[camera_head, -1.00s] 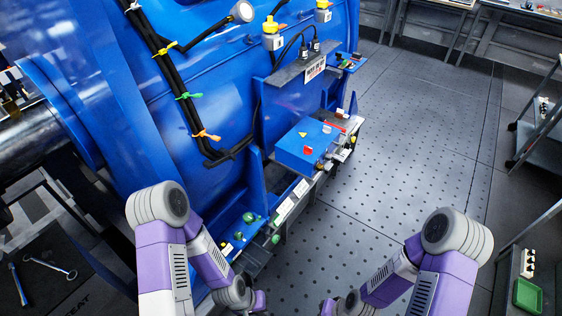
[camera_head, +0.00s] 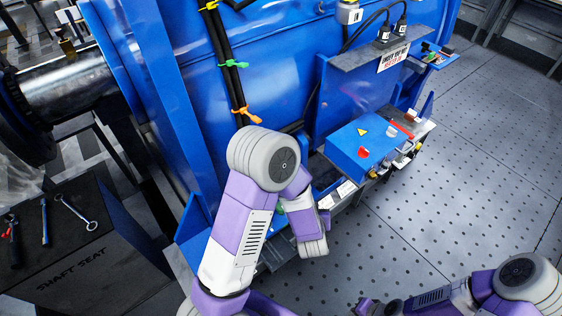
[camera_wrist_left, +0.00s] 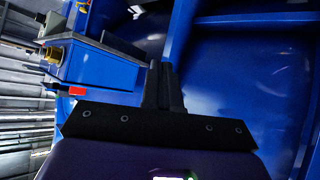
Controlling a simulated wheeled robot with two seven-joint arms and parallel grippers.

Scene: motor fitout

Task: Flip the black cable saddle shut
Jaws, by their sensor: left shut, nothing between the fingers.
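A bundle of black cables (camera_head: 225,62) runs down the blue motor housing (camera_head: 282,75) in the head view, held by a green tie (camera_head: 232,64) and an orange tie (camera_head: 247,113). Its lower part is hidden behind my left arm. I cannot make out the black cable saddle in either view. My left gripper (camera_head: 326,218) is beside the housing's lower ledge, partly hidden by its arm. In the left wrist view its fingers (camera_wrist_left: 162,85) are shut and empty, in front of blue panels. My right gripper (camera_head: 366,307) is at the bottom edge, too small to read.
A blue box (camera_head: 362,148) with coloured pieces on top sits on the ledge right of my left arm. A shelf with a warning sign (camera_head: 394,57) stands above it. A dark bench (camera_head: 65,245) with tools is at the left.

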